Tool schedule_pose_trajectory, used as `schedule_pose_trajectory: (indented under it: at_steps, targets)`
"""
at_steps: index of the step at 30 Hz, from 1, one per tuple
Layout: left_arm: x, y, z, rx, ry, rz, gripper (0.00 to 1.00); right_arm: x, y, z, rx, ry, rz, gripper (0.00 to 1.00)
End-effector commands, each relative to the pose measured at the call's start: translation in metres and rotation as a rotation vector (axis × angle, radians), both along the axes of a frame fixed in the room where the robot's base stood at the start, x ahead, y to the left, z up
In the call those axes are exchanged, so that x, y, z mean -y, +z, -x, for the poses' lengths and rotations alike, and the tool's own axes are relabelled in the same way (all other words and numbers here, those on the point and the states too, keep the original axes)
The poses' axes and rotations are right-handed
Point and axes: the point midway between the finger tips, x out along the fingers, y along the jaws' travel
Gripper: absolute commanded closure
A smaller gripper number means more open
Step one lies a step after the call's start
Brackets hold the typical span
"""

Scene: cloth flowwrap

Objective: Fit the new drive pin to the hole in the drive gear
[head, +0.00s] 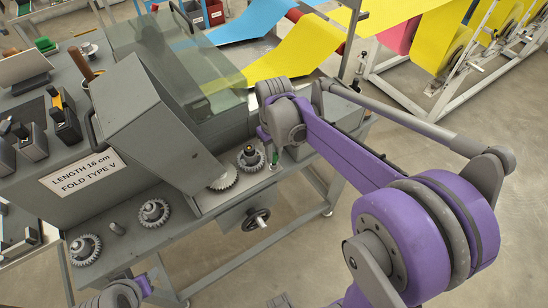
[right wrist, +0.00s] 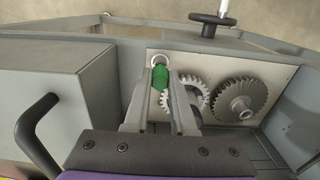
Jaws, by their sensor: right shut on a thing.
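My right gripper (head: 273,150) is shut on a small green piece (head: 274,158), which I take to be the drive pin. In the right wrist view the green piece (right wrist: 159,77) sits between the fingertips. A pale ring (right wrist: 160,59) shows just beyond it; I cannot tell whether it belongs to the pin or the plate. A light toothed gear (right wrist: 184,82) lies beside the fingers and is partly hidden by one. The head view shows this gear (head: 250,161) with a dark, yellow-marked hub. A darker gear (right wrist: 238,98) is next to it. I cannot tell which is the drive gear. My left gripper is out of view.
Two loose gears (head: 154,212) (head: 85,249) and a small grey cylinder (head: 117,229) lie on the bench. A raised grey cover (head: 155,120) stands beside the gears. A black handwheel (head: 256,220) projects from the front. A grey box (right wrist: 60,85) is left of my fingers.

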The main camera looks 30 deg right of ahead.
Motion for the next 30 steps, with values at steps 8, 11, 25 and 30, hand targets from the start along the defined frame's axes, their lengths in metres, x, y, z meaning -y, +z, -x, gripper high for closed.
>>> schedule_pose_trajectory:
  at_steps: [8,11,25,30]
  targets:
    - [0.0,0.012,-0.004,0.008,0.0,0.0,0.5,0.0,0.016,-0.001,0.002,0.0,0.0,1.0]
    - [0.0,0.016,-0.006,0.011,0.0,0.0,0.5,0.0,0.021,-0.001,0.001,0.0,0.0,1.0]
    - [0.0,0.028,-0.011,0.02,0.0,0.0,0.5,0.0,0.038,0.0,0.0,0.0,0.0,1.0]
    - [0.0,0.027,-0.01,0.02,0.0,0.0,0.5,0.0,0.037,0.0,0.0,0.0,0.0,0.82]
